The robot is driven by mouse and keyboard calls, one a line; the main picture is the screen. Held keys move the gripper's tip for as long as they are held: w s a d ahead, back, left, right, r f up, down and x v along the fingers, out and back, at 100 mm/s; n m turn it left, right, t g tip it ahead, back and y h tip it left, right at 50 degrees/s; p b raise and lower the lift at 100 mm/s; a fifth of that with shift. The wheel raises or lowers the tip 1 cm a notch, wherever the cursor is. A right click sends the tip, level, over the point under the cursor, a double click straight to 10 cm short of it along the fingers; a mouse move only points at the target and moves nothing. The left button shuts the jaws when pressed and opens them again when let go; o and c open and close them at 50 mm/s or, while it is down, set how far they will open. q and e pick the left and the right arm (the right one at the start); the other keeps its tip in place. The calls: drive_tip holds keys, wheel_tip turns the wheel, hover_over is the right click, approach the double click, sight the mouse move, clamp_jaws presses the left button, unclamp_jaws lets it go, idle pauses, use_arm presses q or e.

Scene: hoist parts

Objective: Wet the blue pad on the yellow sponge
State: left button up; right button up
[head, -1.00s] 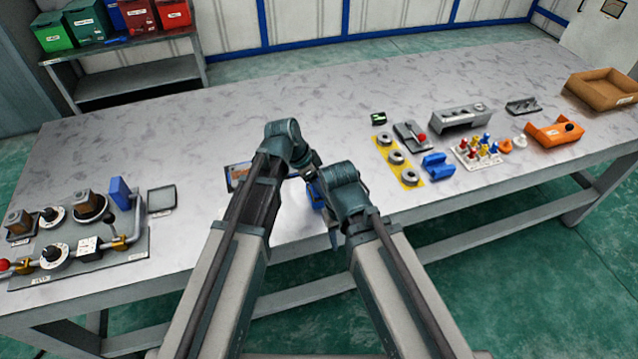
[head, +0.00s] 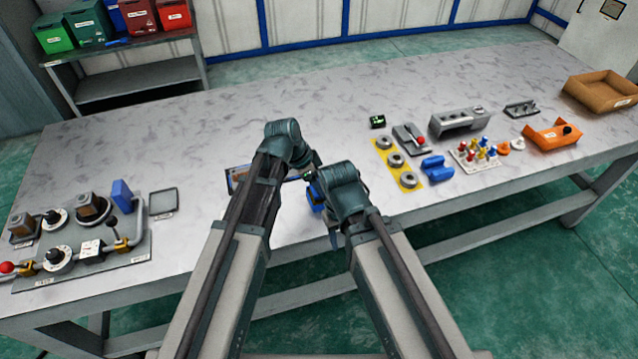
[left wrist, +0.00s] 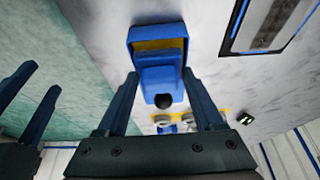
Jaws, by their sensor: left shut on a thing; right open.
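The blue pad (left wrist: 162,84), a block with a black knob, is between the fingers of my left gripper (left wrist: 161,74), which is shut on it. Just beyond it in the left wrist view is the yellow sponge (left wrist: 160,44) in a blue tray (left wrist: 131,36). The pad covers part of the sponge; I cannot tell whether they touch. In the head view my arms hide most of this, with some blue (head: 317,194) showing between the wrists. My right gripper (left wrist: 43,76) is open and empty, off to the left in the wrist view.
A blue-framed panel (head: 236,178) lies beside my left arm. To the right are a yellow strip with grey rings (head: 397,160), a blue part (head: 437,168), small coloured pegs and an orange bin (head: 553,136). A pipe-and-gauge board (head: 80,245) is at the left.

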use_arm(q)
drive_tip(key=shift+r+p, duration=2.55)
drive_tip(key=shift+r, duration=0.3)
